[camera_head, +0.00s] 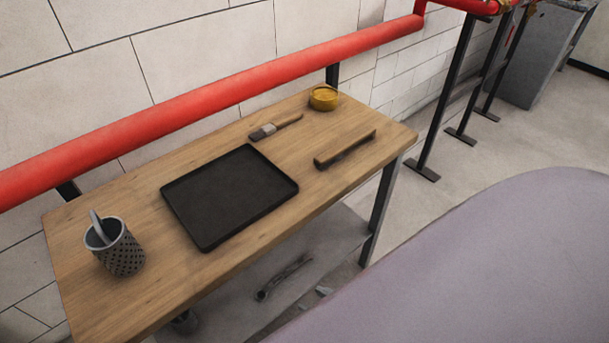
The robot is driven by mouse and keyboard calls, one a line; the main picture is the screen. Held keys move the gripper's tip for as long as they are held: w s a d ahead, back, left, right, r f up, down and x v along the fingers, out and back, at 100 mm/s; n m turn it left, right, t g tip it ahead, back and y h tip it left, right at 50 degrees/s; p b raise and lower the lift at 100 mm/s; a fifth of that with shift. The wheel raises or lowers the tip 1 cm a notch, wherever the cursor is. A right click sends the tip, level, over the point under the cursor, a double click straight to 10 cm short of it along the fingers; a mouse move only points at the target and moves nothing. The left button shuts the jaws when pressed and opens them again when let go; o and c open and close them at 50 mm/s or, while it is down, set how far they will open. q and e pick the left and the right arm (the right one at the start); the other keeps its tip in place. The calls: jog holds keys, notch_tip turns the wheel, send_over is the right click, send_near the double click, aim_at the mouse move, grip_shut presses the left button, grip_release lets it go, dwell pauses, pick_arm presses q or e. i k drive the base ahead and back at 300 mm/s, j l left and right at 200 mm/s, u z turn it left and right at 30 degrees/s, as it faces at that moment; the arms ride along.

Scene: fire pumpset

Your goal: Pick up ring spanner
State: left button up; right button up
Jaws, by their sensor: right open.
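A ring spanner cannot be made out for certain. A long dark metal tool (285,277) lies on the grey lower shelf under the wooden bench. It is spanner-like, but shadow hides its exact shape. A grey metal handle (98,226) sticks up out of a perforated grey cup (121,250) at the bench's left end; the part inside the cup is hidden. Neither gripper's fingers show in the head view, and nothing on the bench is being touched.
The wooden bench (120,200) carries a black tray (230,195), a paintbrush (275,127), a wooden-handled brush (345,149) and a yellow tin (323,98). A red pipe (220,95) runs behind it. A large smooth mauve-grey surface fills the lower right.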

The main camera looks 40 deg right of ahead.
aim_at(298, 264)
jog(key=z, duration=0.85)
jog(key=k+l+u, duration=0.2)
jog(key=l, duration=0.2)
jog(key=k+l+u, duration=0.2)
jog(key=l, duration=0.15)
jog(key=k+l+u, duration=0.15)
jog(key=l, duration=0.2)
jog(key=j+u, duration=0.2)
jog(key=u, duration=2.8)
jog(key=j, duration=0.1)
